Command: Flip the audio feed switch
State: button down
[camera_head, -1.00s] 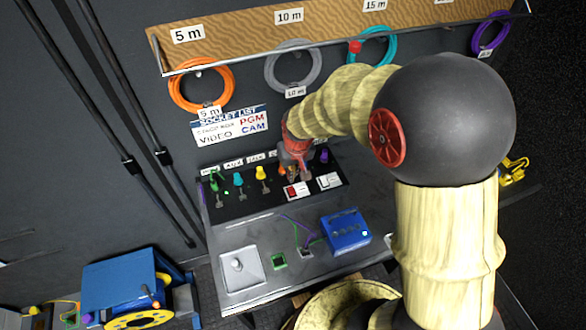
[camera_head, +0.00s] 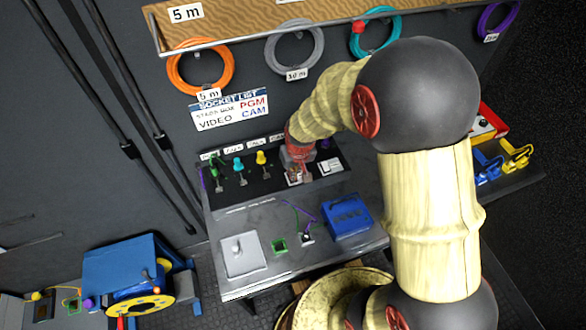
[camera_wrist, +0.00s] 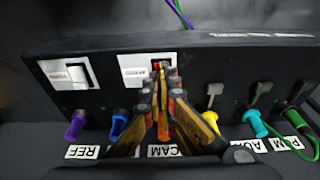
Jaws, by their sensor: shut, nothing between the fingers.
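The panel (camera_head: 262,189) on the desk carries two white-plated rocker switches, coloured plugs and small levers. One switch (camera_wrist: 133,72) is right at my fingertips in the wrist view; a little red shows beside the tips, which cover much of its rocker. Its label is too blurred to read surely. The other switch (camera_wrist: 68,73) is clear of my gripper; it also shows in the head view (camera_head: 330,166). My gripper (camera_wrist: 158,70) is shut and empty, its tips at or against the first switch; contact cannot be told. In the head view my gripper (camera_head: 297,173) partly hides that switch.
Purple (camera_wrist: 75,124), blue (camera_wrist: 119,124) and cyan (camera_wrist: 255,122) plugs and upright levers (camera_wrist: 213,95) stand close around my gripper. A blue box (camera_head: 347,217) sits on the desk below the panel. Coiled cables (camera_head: 200,68) hang on the wall above.

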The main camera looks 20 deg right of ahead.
jog(key=shift+s, duration=0.4)
jog(key=shift+f, duration=0.15)
jog(key=shift+w, duration=0.9)
jog(key=shift+r, duration=0.2)
jog(key=shift+w+r+p, duration=0.1)
jog(key=shift+r+p, duration=0.25)
jog(key=shift+p, duration=0.1)
jog(key=p+v, duration=0.4)
jog(key=v, duration=0.9)
jog(key=shift+s, duration=0.45)
